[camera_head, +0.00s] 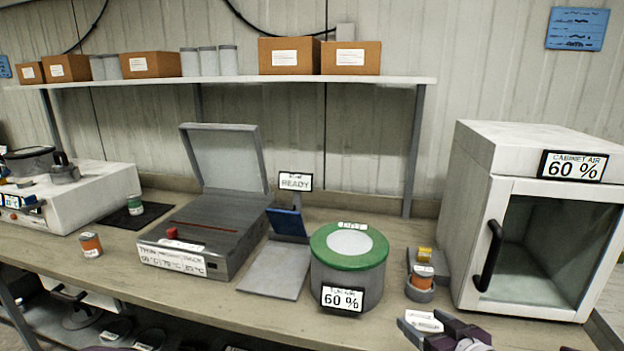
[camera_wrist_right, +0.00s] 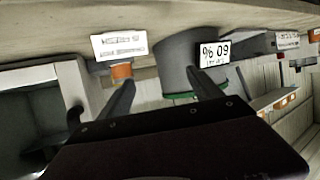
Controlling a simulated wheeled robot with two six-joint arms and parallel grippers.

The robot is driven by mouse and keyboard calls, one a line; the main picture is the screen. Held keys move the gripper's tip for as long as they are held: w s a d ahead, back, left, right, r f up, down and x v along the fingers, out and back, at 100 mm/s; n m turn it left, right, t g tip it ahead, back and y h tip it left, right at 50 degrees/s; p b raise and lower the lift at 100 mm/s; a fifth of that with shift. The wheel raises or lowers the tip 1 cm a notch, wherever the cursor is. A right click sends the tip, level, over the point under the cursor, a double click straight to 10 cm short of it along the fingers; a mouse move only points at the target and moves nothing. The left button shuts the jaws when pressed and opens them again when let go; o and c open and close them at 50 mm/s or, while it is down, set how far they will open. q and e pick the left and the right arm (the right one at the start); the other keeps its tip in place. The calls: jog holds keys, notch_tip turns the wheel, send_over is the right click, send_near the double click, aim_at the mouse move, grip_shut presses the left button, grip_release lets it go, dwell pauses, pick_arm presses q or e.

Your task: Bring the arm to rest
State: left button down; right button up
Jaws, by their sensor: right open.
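My right gripper (camera_head: 428,322) is at the lower right of the head view, in front of the bench edge. Its jaws are open, and nothing shows between them. In the right wrist view the two dark fingers (camera_wrist_right: 165,95) stand apart, with the bench upside down beyond them. An orange-banded can (camera_head: 422,277) sits in a small grey holder on the bench, beyond the gripper; its orange part shows in the wrist view (camera_wrist_right: 121,71).
A white cabinet (camera_head: 480,215) with a glass door and black handle stands right of the gripper. A green-lidded grey tub (camera_head: 348,285) reading 60 % stands left of it. An open grey heater box (camera_head: 205,235) and another can (camera_head: 90,245) are farther left.

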jog(key=s+a+f+m+g+h, duration=0.1)
jog(key=s+a+f+g+h, duration=0.1)
jog(key=a+f+g, duration=0.35)
jog(key=s+f+m+g+h, duration=0.1)
jog(key=s+f+g, duration=0.25)
jog(key=s, duration=0.35)
jog(key=s+f+m+g, duration=0.1)
jog(key=s+f+g, duration=0.1)
jog(key=s+f, duration=0.4)
pick_arm(q)
notch_tip(320, 180, up, 12)
jog(key=p, duration=1.2)
jog(key=shift+s+r, duration=0.15)
jog(key=shift+s, duration=0.1)
pick_arm(e)
notch_tip(320, 180, up, 13)
jog(key=s+a+g, duration=0.1)
jog(key=s, duration=0.1)
jog(key=shift+s+f, duration=0.15)
jog(key=shift+s, duration=0.2)
jog(key=shift+c, duration=0.3)
